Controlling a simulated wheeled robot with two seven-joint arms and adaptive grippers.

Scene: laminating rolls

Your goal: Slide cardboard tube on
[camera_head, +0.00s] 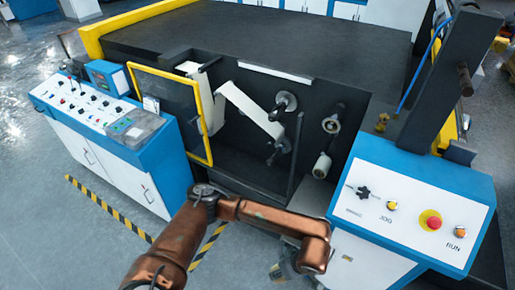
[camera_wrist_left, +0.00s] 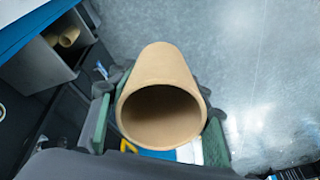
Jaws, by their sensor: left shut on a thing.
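In the left wrist view, a tan cardboard tube (camera_wrist_left: 160,70) sits between the green-padded fingers of my left gripper (camera_wrist_left: 158,112), which is shut on it. Its open, hollow end faces the camera. In the head view my brown left arm reaches across the bottom centre, in front of the machine; the tube cannot be made out there. The machine's dark front carries an upper spindle (camera_head: 331,123) and a lower spindle (camera_head: 322,166) with a pale end, both apart from my arm. My right gripper is out of view.
A grey bin (camera_wrist_left: 38,68) with tan tubes (camera_wrist_left: 66,37) inside shows in the left wrist view. A white web (camera_head: 249,112) runs over the machine's rollers. A yellow-framed door (camera_head: 207,125) stands at left; control consoles flank the machine, left (camera_head: 98,112) and right (camera_head: 413,203).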

